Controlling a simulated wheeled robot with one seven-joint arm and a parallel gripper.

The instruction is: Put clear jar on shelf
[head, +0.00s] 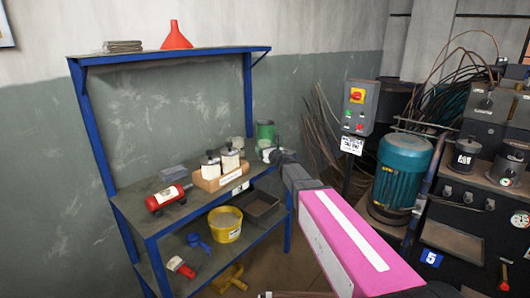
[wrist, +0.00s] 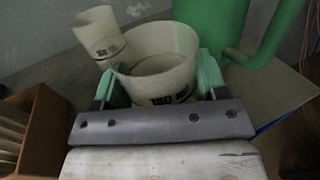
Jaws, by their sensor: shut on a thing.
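The clear jar (wrist: 165,45), a pale translucent open-topped container with dark print low on its side, is between the green-tipped fingers of my gripper (wrist: 157,72) in the wrist view. My gripper is shut on it. In the head view, my gripper (head: 275,157) is at the right end of the blue-framed rack's middle shelf (head: 139,207), in front of the green can. The jar is mostly hidden there. I cannot tell whether its base touches the shelf. The rack's top shelf (head: 205,54) is above.
A second, smaller pale cup (wrist: 97,30) stands close behind the jar, to the left. The green can (head: 265,133) is right behind. A cardboard box (head: 209,184) with lidded jars is to the left. A red funnel (head: 175,37) stands on the top shelf, whose right part is clear.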

